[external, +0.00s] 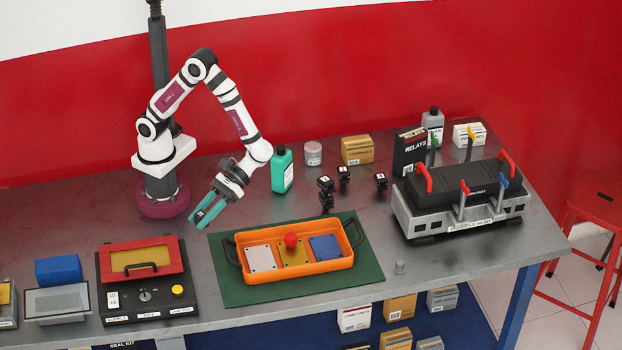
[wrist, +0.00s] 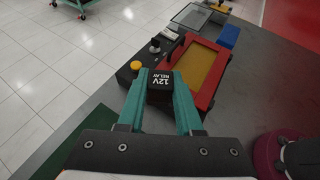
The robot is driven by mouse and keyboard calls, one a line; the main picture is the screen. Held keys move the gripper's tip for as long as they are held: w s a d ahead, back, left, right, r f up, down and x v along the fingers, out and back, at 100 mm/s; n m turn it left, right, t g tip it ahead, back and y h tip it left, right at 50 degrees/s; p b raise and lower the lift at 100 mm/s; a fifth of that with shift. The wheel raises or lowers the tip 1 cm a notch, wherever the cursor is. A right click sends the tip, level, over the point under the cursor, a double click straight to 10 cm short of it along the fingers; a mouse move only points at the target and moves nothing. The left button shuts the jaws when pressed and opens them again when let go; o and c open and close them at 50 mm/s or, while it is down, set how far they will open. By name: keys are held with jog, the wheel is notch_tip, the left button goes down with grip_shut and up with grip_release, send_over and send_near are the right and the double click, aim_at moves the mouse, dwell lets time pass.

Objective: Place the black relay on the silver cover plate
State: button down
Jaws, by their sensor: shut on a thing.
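My gripper (external: 203,214) is shut on a black relay (wrist: 160,82) marked "12V RELAY", held between the teal fingertips in the wrist view. In the external view the relay is mostly hidden by the fingers. The gripper is in the air, left of the orange tray (external: 297,284) and up and right of the black control box. The silver cover plate (external: 261,258) lies in the left part of the tray, with a yellow plate (external: 293,256) and a blue plate (external: 325,247) beside it. A red knob (external: 291,240) stands at the yellow plate.
The tray sits on a green mat (external: 228,290). The control box (external: 148,292) with its red-framed lid (external: 142,258) stands to the left. Several small black parts (external: 326,186), a green bottle (external: 282,172) and boxes stand behind.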

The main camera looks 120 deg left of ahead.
jog(key=w+a+r+n+t, duration=0.1)
jog(key=w+n+t, duration=0.2)
jog(key=t, duration=0.1)
send_over(261, 258)
notch_tip(261, 258, down, 12)
jog(key=shift+s+d+r, duration=0.1)
jog(key=shift+r, duration=0.15)
notch_tip(261, 258, down, 3)
jog(key=shift+f, duration=0.5)
jog(key=c, duration=0.6)
grip_release()
